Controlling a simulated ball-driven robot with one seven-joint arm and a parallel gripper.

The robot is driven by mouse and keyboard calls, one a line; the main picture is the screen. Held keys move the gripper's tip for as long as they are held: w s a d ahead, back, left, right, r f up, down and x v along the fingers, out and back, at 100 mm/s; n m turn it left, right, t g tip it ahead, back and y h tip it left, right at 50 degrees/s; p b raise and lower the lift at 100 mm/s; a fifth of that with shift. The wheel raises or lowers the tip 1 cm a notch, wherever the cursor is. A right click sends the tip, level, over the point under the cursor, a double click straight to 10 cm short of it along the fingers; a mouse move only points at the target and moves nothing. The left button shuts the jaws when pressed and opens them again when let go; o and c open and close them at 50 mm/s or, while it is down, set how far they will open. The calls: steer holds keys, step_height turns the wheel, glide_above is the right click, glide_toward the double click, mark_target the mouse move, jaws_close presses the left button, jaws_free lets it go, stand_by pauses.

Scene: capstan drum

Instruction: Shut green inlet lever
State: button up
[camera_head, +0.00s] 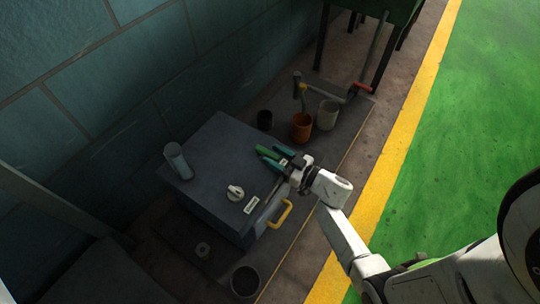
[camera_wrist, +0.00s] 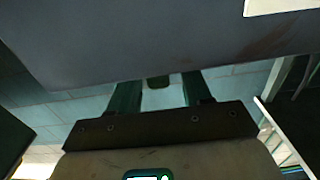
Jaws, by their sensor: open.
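The green inlet lever (camera_head: 267,152) shows as a bright green bar at the far right edge of the dark grey box (camera_head: 208,148). My gripper (camera_head: 279,157) reaches in from the right, its two teal fingers open and apart on either side of the bar. In the wrist view my gripper (camera_wrist: 157,90) has its fingers spread, with a small dark green end (camera_wrist: 158,82), seemingly the lever's, between them. I cannot tell whether either finger touches it. The box's grey face (camera_wrist: 150,40) fills the top of that view.
On the box are a grey cylinder (camera_head: 178,160), a white knob (camera_head: 235,193) and a white label (camera_head: 251,205). A yellow handle (camera_head: 281,214) projects at its front. Beyond stand an orange pot (camera_head: 301,128), a pale cup (camera_head: 327,115) and a red-handled crank (camera_head: 362,87). Green floor at right is clear.

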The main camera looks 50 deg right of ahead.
steer(key=shift+w, duration=1.05)
steer(key=shift+c, duration=0.5)
jaws_close()
